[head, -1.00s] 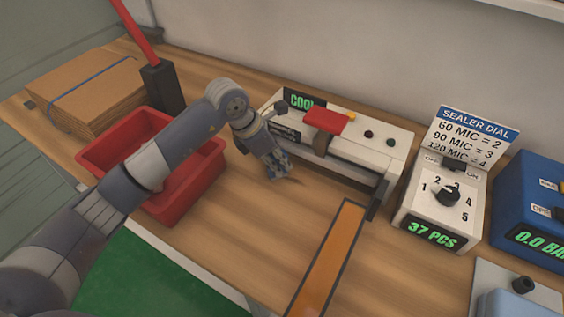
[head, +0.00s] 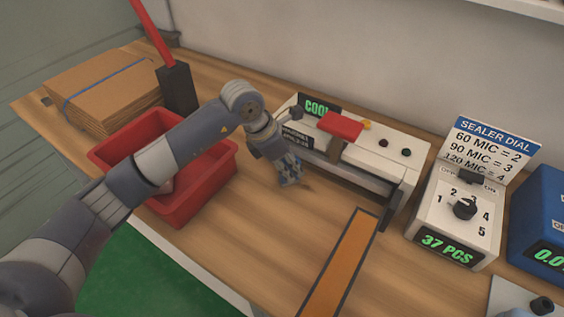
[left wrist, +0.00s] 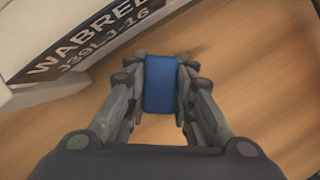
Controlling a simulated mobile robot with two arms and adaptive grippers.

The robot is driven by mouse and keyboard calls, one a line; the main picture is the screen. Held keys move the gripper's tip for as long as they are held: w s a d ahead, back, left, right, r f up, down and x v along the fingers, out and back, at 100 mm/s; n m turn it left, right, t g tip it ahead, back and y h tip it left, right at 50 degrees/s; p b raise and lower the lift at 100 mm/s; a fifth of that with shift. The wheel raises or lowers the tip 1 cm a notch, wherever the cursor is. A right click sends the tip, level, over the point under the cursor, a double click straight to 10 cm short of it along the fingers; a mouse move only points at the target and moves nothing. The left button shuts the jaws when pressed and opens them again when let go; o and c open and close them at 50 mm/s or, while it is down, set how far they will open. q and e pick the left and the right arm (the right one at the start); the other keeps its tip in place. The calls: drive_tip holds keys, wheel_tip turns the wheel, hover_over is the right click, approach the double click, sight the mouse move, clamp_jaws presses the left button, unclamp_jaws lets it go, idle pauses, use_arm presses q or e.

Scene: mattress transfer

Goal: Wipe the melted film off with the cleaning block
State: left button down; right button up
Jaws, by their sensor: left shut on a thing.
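The cleaning block is a small blue block (left wrist: 161,84), held between the two fingers of my left gripper (left wrist: 160,92) in the left wrist view. In the head view my left gripper (head: 288,172) points down over the wood in front of the sealer, with a little blue showing at its tips. The white sealer (head: 407,174) has a red-topped lever (head: 340,125) and a green "COOL" display (head: 319,106). I cannot make out the melted film. My right gripper is not in view.
A red bin (head: 222,181) stands left of the gripper, under my left arm. Flat cardboard (head: 100,85) lies behind it. An orange strip with dark edges (head: 345,262) lies in front of the sealer. A sealer dial box (head: 458,218) stands to the right. Bare wood lies between bin and strip.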

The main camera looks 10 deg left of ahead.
use_arm(q)
drive_tip(key=shift+s+d, duration=0.3)
drive_tip(key=shift+d, duration=0.4)
drive_tip(key=shift+s+d, duration=0.3)
drive_tip(key=shift+d, duration=0.4)
drive_tip(key=shift+s+d, duration=0.3)
drive_tip(key=shift+d, duration=0.4)
drive_tip(key=shift+s+d+f+b, duration=0.1)
drive_tip(key=shift+s+d+b, duration=0.25)
drive_tip(key=shift+d, duration=0.6)
drive_tip(key=shift+s+d+b, duration=0.15)
drive_tip(key=shift+s+d, duration=0.25)
drive_tip(key=shift+d, duration=0.5)
wheel_tip(320, 180, up, 6)
drive_tip(key=p, duration=0.3)
drive_tip(key=shift+r+p, duration=0.55)
drive_tip(key=shift+r, duration=1)
